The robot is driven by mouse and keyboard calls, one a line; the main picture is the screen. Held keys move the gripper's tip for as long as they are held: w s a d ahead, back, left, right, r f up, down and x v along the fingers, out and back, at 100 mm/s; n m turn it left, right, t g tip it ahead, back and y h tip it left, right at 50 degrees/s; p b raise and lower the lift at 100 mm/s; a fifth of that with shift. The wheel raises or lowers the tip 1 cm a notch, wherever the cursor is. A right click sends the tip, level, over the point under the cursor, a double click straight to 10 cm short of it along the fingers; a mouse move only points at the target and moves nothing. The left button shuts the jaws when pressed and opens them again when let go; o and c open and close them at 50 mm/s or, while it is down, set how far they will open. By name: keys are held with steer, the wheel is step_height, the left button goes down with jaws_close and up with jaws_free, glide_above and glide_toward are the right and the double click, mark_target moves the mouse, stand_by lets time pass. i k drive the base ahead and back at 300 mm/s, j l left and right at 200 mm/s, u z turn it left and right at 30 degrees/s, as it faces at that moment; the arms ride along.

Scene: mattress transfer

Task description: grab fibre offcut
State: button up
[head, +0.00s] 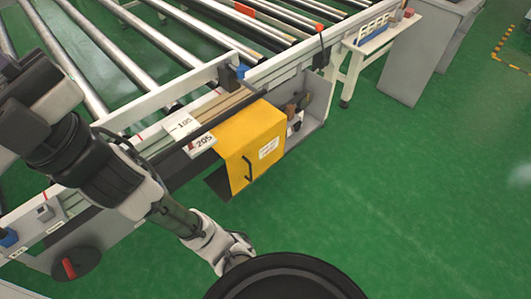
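I cannot pick out a fibre offcut for certain. A small dark and brown item (297,105) shows in the open bay just right of the yellow cover; it is too small to tell what it is. My arm crosses the left side, and its lower part runs behind a black disc at the bottom. I cannot make out my gripper's fingers, nor whether they hold anything.
A roller conveyor (130,70) fills the upper left. A yellow cover (250,145) with a black handle juts from its side, beside white number plates (190,132). A white side table (400,28) holds a blue-and-white rack (373,27). Green floor (400,200) is clear at right.

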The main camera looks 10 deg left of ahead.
mark_target(290, 111)
steer(key=i+l+u, duration=0.3)
steer(key=i+l, duration=0.25)
steer(key=i+l+u, duration=0.35)
steer(key=l, duration=0.3)
steer(key=i, duration=0.1)
